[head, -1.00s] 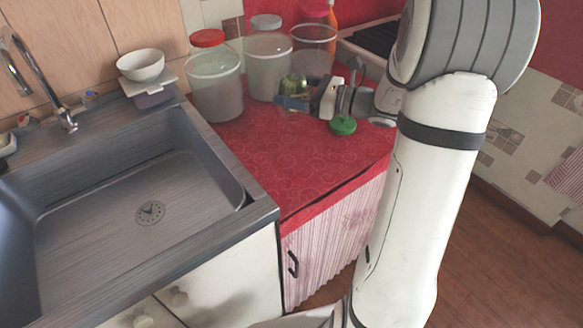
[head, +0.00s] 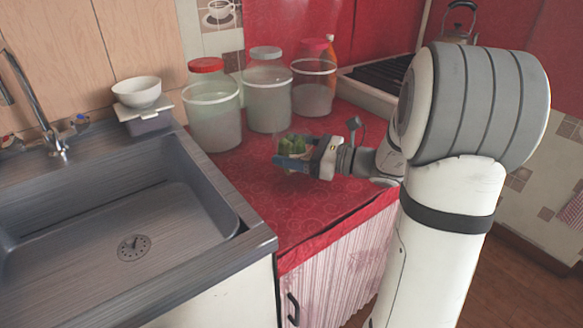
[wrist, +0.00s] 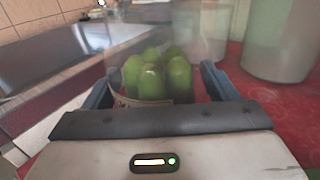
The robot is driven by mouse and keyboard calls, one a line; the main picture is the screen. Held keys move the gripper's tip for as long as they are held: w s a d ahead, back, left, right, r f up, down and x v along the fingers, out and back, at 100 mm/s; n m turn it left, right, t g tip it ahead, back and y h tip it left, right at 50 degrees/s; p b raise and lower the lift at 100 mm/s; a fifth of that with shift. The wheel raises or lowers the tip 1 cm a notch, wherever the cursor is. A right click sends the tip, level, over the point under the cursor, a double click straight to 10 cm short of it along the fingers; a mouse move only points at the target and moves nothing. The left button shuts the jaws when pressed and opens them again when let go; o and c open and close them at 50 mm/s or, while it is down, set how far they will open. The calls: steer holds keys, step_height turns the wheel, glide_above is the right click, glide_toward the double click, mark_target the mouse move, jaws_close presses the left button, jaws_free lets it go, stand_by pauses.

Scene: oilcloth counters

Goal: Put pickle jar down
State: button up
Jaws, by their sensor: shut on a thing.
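The pickle jar (head: 293,144) is clear, with several green pickles inside. It is between the blue fingers of my gripper (head: 287,160), over the red counter (head: 260,200). In the wrist view the jar (wrist: 155,77) stands about upright between the fingers of my gripper (wrist: 155,88), which are shut on it. Part of a label shows low on the jar. The jar's underside is hidden, so I cannot tell whether it touches the counter.
Large clear containers stand behind the jar: one with a red lid (head: 213,115), one grey-lidded (head: 268,98) and one pink-lidded (head: 313,88). The sink (head: 110,220) is at left, with a white bowl (head: 137,92) at its back. The red counter's front is clear.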

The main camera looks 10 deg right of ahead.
steer(key=shift+f+b, duration=0.55)
steer(key=shift+f, duration=1.15)
steer(key=shift+f, duration=0.1)
steer(key=o, duration=1.5)
steer(key=shift+f, duration=0.1)
steer(key=shift+o, duration=0.2)
steer(key=shift+s+d+r, duration=0.2)
steer(key=shift+d, duration=0.05)
steer(key=p+v, duration=0.2)
steer(key=v, duration=0.9)
steer(key=shift+s+d, duration=0.1)
steer(key=shift+d, duration=0.05)
steer(key=shift+s, duration=0.1)
